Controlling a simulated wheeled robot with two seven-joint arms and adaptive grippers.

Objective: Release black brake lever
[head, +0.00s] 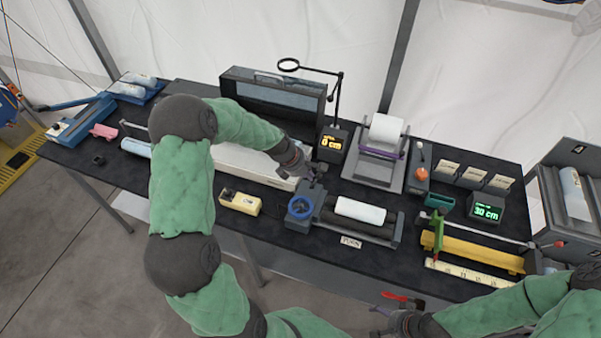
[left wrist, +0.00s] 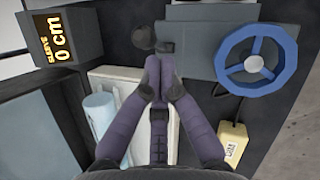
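The black brake lever (left wrist: 143,37) shows in the left wrist view as a round dark knob beside a small dark block on the grey winder housing (left wrist: 200,45). My left gripper (left wrist: 158,62) has its fingers together with no visible gap, just below the knob and block. I cannot tell whether the fingertips touch the lever. In the head view my left gripper (head: 314,176) is over the winder, left of its white roll (head: 360,211), and the lever is hard to make out. My right gripper (head: 392,316) is low at the bottom edge, its fingers unclear.
A blue handwheel (left wrist: 257,60) sits close beside the housing. A yellow box (head: 240,203) lies left of it. The "0 cm" display (head: 331,143) and magnifier stand (head: 338,100) rise close behind. The dark table (head: 110,171) has free room at its left front.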

